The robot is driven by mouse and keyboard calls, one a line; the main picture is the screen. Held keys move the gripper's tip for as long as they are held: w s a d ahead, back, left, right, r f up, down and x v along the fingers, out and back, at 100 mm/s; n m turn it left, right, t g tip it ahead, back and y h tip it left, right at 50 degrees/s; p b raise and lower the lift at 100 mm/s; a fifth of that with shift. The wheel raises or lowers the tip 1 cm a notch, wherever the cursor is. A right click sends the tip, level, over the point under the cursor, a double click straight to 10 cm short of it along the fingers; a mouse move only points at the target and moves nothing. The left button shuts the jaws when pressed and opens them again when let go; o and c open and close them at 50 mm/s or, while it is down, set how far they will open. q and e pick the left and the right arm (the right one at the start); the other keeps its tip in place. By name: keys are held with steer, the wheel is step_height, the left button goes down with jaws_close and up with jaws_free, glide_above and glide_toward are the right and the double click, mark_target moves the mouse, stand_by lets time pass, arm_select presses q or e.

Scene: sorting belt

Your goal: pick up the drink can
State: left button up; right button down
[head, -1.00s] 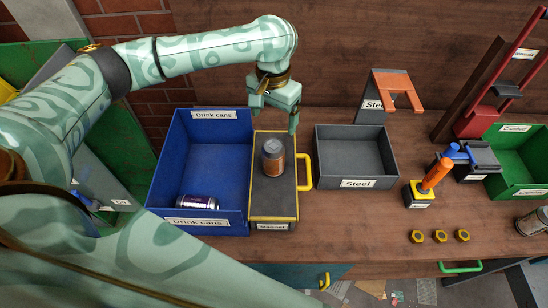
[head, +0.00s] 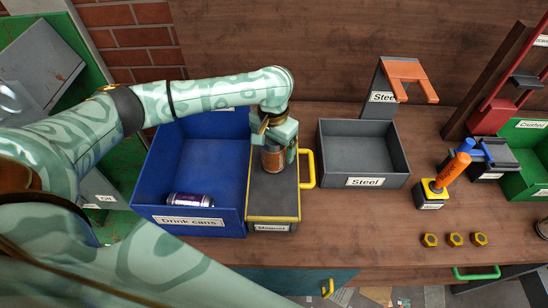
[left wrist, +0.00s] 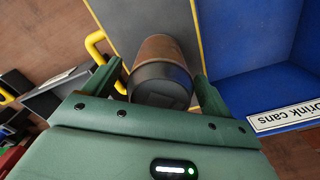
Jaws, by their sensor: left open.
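The drink can (head: 273,158), brown with a grey top, stands upright on the dark magnet plate (head: 272,205) with yellow edges. My left gripper (head: 277,146) is open around the upper part of the can, coming from above. In the left wrist view the can (left wrist: 160,68) lies between the two green fingers of my left gripper (left wrist: 160,92), with no clear contact on either side. A second can (head: 190,200), purple and silver, lies on its side in the blue drink cans bin (head: 188,222). My right gripper is not in view.
A yellow handle (head: 308,168) stands at the plate's right side. A grey steel bin (head: 365,182) is to the right of it. An orange-handled tool (head: 452,172) and several yellow nuts (head: 455,240) are farther right. The bench front is mostly clear.

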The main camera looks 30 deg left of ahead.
arm_select(q)
steer(key=shift+f, duration=0.8)
steer(key=shift+r, duration=0.15)
steer(key=shift+c, duration=1.2)
steer(key=c, duration=0.8)
